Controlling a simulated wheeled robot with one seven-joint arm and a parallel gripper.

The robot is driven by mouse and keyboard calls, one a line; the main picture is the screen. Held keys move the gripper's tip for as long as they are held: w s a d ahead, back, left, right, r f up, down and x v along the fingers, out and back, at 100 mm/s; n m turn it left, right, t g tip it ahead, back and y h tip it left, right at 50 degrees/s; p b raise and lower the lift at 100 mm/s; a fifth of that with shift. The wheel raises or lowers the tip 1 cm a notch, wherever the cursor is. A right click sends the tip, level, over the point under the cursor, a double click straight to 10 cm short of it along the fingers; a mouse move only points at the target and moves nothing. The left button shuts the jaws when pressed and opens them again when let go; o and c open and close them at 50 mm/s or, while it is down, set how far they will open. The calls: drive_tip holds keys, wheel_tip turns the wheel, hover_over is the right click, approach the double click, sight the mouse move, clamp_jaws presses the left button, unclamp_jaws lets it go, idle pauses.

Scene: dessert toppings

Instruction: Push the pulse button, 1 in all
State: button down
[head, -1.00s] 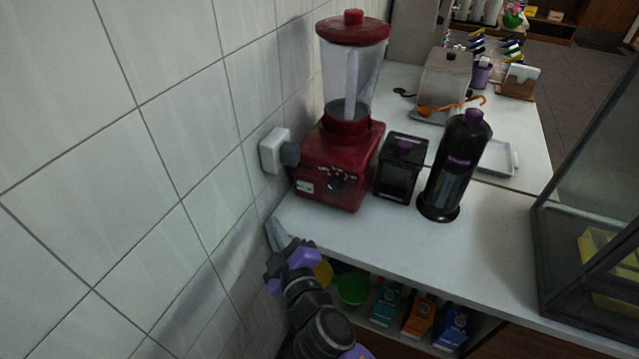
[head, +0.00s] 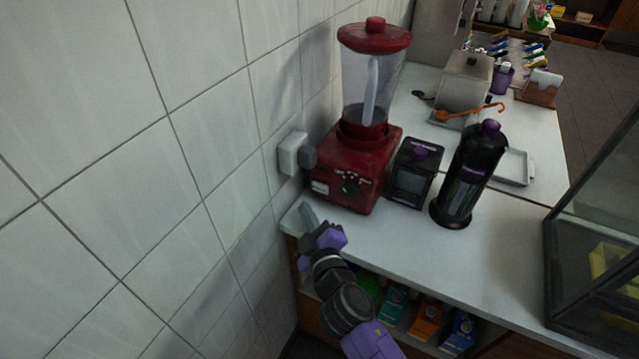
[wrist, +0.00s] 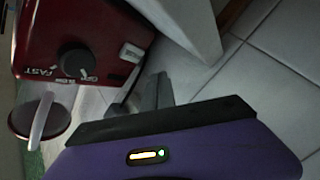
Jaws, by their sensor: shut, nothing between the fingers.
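The red blender (head: 358,165) stands at the counter's left end, against the tiled wall. It has a black knob (head: 351,186) on its front. A small white rectangular button (head: 319,187) sits left of the knob; I take it for the pulse button, but its lettering is unreadable. My gripper (head: 308,215) is shut and empty, just in front of the button's side of the blender. In the wrist view, the knob (wrist: 76,61) and the white button (wrist: 131,52) show clearly. My gripper's fingers (wrist: 157,93) are below and right of the button, apart from it.
A white wall socket (head: 293,154) with a plug is left of the blender. A black box dispenser (head: 415,172) and a tall black dispenser (head: 468,175) stand right of it. Coloured boxes (head: 427,318) fill the shelf below. The counter front (head: 400,235) is clear.

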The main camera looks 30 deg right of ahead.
sight(320, 188)
drive_tip(key=shift+w+d+p, duration=0.35)
drive_tip(key=shift+w+d, duration=0.25)
drive_tip(key=shift+d, duration=0.2)
drive_tip(key=shift+w+d+p, duration=0.3)
drive_tip(key=shift+w+d, duration=0.25)
drive_tip(key=shift+d, duration=0.25)
drive_tip(key=shift+d, duration=0.15)
idle(0.8)
drive_tip(key=shift+w+d, duration=0.2)
drive_tip(key=shift+w+d, duration=0.1)
idle(0.5)
